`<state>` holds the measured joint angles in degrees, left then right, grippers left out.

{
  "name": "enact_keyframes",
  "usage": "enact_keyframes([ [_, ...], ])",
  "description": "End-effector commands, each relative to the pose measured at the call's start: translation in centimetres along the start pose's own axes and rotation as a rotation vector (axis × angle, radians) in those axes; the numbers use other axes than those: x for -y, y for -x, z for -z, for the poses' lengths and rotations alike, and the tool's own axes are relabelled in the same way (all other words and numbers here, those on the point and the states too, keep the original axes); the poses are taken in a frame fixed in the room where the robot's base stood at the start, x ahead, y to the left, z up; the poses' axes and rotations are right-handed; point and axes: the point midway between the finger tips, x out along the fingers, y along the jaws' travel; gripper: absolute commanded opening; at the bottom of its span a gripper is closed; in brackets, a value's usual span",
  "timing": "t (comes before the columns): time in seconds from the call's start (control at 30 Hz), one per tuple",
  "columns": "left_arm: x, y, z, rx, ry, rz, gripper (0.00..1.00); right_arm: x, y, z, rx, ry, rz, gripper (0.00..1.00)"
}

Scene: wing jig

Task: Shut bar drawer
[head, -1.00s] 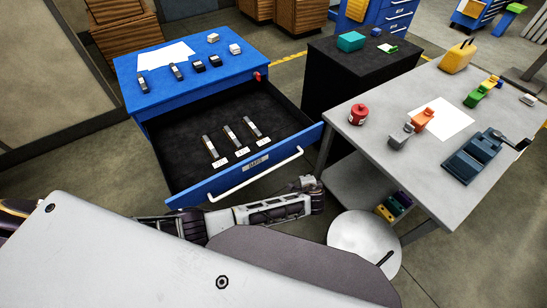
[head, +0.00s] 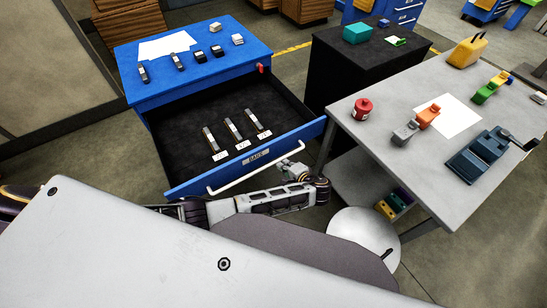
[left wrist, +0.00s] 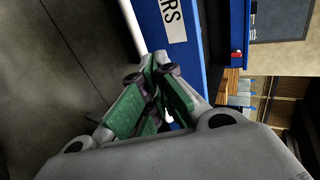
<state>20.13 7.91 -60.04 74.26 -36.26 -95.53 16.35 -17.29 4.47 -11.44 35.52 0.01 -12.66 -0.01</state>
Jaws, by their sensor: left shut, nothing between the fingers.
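The blue bar drawer (head: 190,188) stands pulled out from the blue cabinet (head: 140,92) in the head view. Three bars (head: 232,129) with white tags lie on its dark floor. Its front carries a white handle (head: 250,172) and a BARS label, which also shows in the left wrist view (left wrist: 174,20). My left gripper (head: 291,168) is shut and empty, just outside the drawer front near the handle's right end. Its green-padded fingers (left wrist: 152,88) point toward the front in the left wrist view; I cannot tell whether they touch it. My right gripper is out of view.
A grey table (head: 365,140) with a red canister (head: 362,109), blocks and a vise stands close on the right. A black cabinet (head: 330,75) stands behind. A round pale stool top (head: 362,235) is at lower right.

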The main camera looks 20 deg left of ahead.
Motion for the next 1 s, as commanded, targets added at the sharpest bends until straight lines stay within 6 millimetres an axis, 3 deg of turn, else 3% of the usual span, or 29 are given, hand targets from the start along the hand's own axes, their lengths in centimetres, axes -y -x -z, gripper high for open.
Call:
enact_keyframes([
  [0.47,0.0,-1.1,0.1,-0.002,-0.002,0.000,0.00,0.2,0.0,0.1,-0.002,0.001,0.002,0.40],
  [1.0,0.0,-7.4,0.0,-0.001,-0.002,0.000,0.00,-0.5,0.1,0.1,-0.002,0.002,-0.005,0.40],
])
